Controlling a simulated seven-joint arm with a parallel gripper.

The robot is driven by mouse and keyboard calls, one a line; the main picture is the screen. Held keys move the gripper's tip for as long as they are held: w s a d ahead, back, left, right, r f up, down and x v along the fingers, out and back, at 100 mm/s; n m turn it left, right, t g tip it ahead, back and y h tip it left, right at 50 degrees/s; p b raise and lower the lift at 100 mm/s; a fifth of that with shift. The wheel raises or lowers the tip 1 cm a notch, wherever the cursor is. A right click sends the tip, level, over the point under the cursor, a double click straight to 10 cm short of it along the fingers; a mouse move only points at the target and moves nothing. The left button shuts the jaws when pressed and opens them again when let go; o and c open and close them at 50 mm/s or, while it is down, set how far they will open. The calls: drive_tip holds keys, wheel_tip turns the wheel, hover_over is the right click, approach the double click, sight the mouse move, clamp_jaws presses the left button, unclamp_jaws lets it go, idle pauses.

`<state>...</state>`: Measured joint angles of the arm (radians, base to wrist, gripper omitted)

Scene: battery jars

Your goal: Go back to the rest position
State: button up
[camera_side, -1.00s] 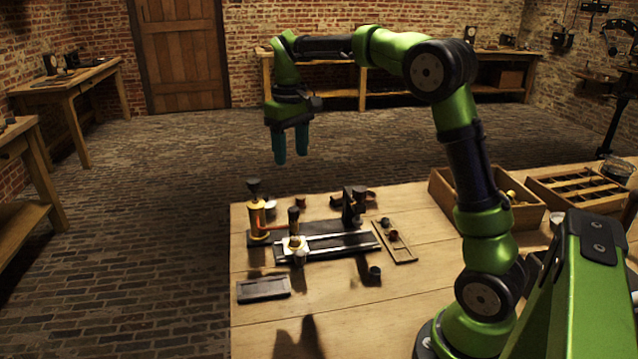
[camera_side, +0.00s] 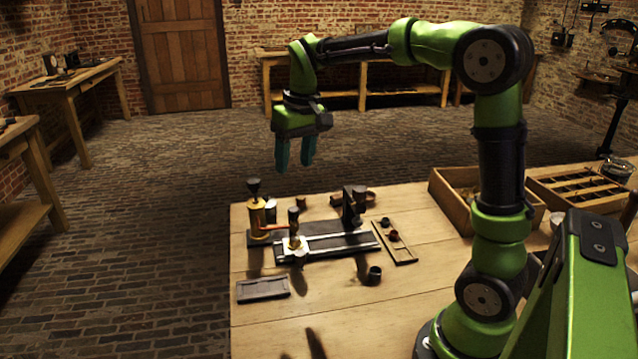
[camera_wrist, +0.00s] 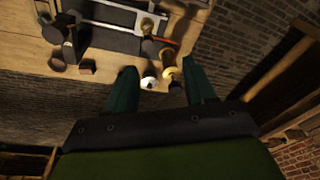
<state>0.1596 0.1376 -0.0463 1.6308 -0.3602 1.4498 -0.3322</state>
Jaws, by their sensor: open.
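My gripper (camera_side: 294,168) hangs above the far edge of the wooden table in the side view, fingers pointing down. The two teal fingers are apart with nothing between them. In the wrist view the gripper (camera_wrist: 156,80) is also open. Beyond its fingertips, and well below them, are a brass piece (camera_wrist: 169,77) and a white piece (camera_wrist: 149,82) near the table edge.
On the table (camera_side: 330,300) stand a rail fixture (camera_side: 335,243), a brass jar with a dark funnel (camera_side: 257,218), a narrow tray (camera_side: 405,252), a dark flat tray (camera_side: 263,289) and a small dark cup (camera_side: 374,275). Wooden boxes (camera_side: 452,205) stand at right. Air around the gripper is clear.

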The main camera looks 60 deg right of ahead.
drive_tip(key=s+a+t+y, duration=0.1)
drive_tip(key=s+a+t, duration=0.1)
drive_tip(key=s+a, duration=0.3)
drive_tip(key=s+a+f+t, duration=0.1)
drive_tip(key=s+a+t, duration=0.2)
drive_tip(key=s, duration=0.8)
drive_tip(key=shift+s+a+f+m+y, duration=0.15)
drive_tip(key=shift+s+a+m+y, duration=0.2)
drive_tip(key=shift+a, duration=0.95)
